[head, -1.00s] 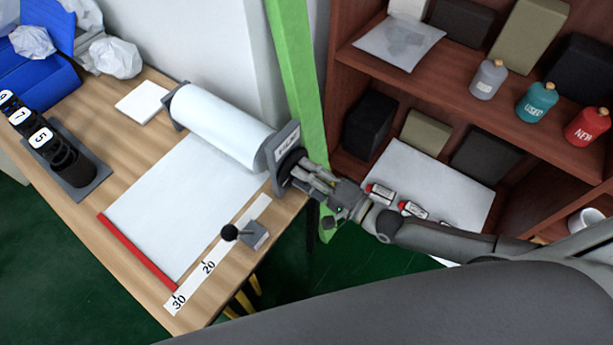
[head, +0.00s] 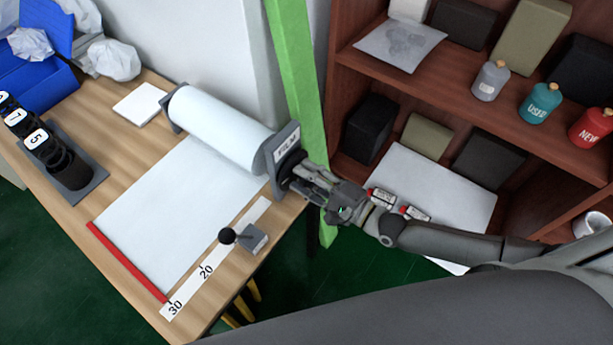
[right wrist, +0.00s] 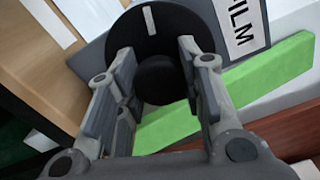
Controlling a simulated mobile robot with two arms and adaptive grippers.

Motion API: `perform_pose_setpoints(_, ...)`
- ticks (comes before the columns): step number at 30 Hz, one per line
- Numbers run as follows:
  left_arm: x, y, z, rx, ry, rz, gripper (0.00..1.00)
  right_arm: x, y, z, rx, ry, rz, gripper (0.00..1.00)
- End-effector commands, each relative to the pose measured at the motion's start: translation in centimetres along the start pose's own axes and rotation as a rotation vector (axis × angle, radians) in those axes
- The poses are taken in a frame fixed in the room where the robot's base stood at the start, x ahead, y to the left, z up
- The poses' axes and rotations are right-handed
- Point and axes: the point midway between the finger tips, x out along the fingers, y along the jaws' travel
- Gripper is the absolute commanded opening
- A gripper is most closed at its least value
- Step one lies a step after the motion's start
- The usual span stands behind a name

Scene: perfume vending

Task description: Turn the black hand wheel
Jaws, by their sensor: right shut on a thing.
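The black hand wheel (right wrist: 182,28) is a round disc with a white stripe and a dark round hub (right wrist: 160,80). It sits on the end plate (head: 285,150) marked FILM, at the right end of a white film roll (head: 218,128). My right gripper (right wrist: 154,62) has its fingers on both sides of the wheel's hub, shut on it. In the head view my right gripper (head: 303,181) hides most of the wheel. The white film sheet (head: 180,210) lies pulled out, its red edge bar (head: 127,262) near the 30 mark. My left gripper is out of view.
A scale strip (head: 206,271) and a knobbed lever (head: 228,237) lie beside the sheet. A dark rack with numbered black pieces (head: 60,165) stands at the left. A green post (head: 297,70) and a brown shelf (head: 450,70) with bottles are close behind my right arm.

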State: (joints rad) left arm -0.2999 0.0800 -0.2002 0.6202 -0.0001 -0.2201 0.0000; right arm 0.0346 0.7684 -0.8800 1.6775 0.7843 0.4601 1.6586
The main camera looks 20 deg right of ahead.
Motion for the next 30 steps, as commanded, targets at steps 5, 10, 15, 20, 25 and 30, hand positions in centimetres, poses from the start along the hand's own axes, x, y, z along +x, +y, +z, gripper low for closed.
perform_pose_setpoints(5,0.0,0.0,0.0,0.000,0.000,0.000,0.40,-0.1,0.2,0.0,0.000,0.000,0.005,0.41)
perform_pose_setpoints(10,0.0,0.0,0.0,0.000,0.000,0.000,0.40,-0.1,0.1,0.0,-0.001,0.000,0.003,0.58)
perform_pose_setpoints(15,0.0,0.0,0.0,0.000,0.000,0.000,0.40,0.0,0.1,0.0,-0.001,0.000,0.001,0.58)
perform_pose_setpoints(20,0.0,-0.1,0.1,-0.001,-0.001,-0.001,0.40,-0.3,0.1,0.0,-0.002,0.000,0.002,0.58)
perform_pose_setpoints(25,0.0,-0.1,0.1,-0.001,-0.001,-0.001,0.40,-2.7,0.2,0.0,-0.002,0.001,0.007,0.58)
perform_pose_setpoints(30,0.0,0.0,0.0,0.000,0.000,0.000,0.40,-6.4,0.2,0.0,-0.001,0.001,0.007,0.58)
